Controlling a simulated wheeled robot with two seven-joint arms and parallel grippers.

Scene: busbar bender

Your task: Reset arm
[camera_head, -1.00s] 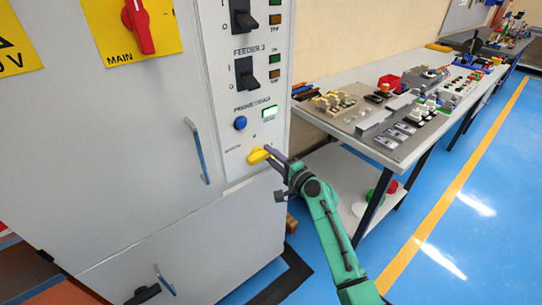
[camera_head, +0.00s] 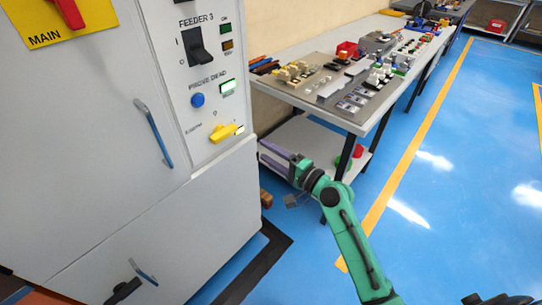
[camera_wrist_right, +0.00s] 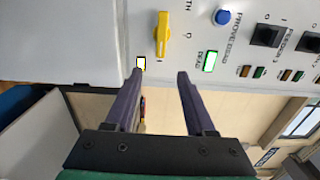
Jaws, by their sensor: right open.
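My right gripper (camera_head: 276,157) is open and empty in the head view, at the end of the green arm, just right of the grey cabinet (camera_head: 120,150). Its two purple fingers also show apart in the right wrist view (camera_wrist_right: 160,78). The yellow rotary switch (camera_head: 224,132) sits on the cabinet's panel, up and left of the fingers and apart from them. In the right wrist view the yellow switch (camera_wrist_right: 162,36) is beyond the fingertips, with a small lit indicator beside it. My left gripper is not in view.
A blue button (camera_head: 197,100), a lit green indicator (camera_head: 228,87) and a black feeder switch (camera_head: 197,50) are higher on the panel. A workbench (camera_head: 392,95) with several parts stands behind the arm. Blue floor (camera_head: 450,215) is open on the right.

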